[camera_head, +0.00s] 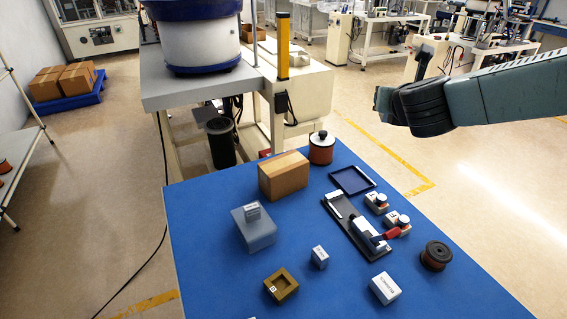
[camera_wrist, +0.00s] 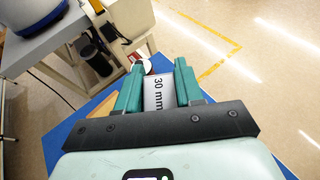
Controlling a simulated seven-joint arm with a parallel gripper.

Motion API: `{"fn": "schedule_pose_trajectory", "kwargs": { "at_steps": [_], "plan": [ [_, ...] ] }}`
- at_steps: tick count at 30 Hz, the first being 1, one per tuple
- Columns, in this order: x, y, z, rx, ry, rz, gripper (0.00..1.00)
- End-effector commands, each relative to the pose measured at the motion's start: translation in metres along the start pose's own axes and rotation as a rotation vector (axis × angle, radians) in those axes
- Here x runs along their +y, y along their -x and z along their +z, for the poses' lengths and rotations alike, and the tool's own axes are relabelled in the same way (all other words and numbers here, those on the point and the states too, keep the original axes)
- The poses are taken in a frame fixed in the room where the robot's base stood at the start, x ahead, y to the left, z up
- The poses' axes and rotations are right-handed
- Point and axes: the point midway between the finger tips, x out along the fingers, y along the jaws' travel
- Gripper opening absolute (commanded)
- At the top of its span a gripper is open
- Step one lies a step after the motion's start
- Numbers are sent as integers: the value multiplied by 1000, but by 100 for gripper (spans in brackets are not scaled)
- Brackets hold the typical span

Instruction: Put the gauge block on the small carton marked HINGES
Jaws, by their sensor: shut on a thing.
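In the wrist view my gripper (camera_wrist: 160,70) is shut on the gauge block (camera_wrist: 158,95), a pale block marked "30 mm" between the two green fingers. My arm (camera_head: 480,97) enters the head view from the right, above the floor beyond the blue table; the fingers and block cannot be made out there. Several small pale labelled boxes are on the table: one box (camera_head: 319,257) near the front middle, a wider box (camera_head: 384,288) front right, and a small box (camera_head: 252,211) on a grey-blue block (camera_head: 256,236). Their print is too small to tell which reads HINGES.
The blue table (camera_head: 210,270) also holds a brown carton (camera_head: 284,176), a wooden square holder (camera_head: 281,286), a black fixture with a red-handled clamp (camera_head: 357,228), a dark tray (camera_head: 352,180) and spools (camera_head: 436,256). A bowl feeder (camera_head: 203,45) stands behind.

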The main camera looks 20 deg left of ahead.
Motion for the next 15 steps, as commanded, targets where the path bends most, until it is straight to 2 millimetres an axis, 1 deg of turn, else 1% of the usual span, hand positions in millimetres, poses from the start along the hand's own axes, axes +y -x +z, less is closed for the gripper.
{"fn": "schedule_pose_trajectory", "kwargs": {
  "at_steps": [1,5,8,11,14,15],
  "plan": [
    [8,-8,2,-2,5,19,0],
    [30,-27,4,-4,20,72,0],
    [53,-46,3,-6,37,121,0],
    [87,-68,-4,-6,62,188,0],
    [133,-94,-18,-3,99,272,0],
    [150,-104,-25,-2,114,303,0]
  ]
}}
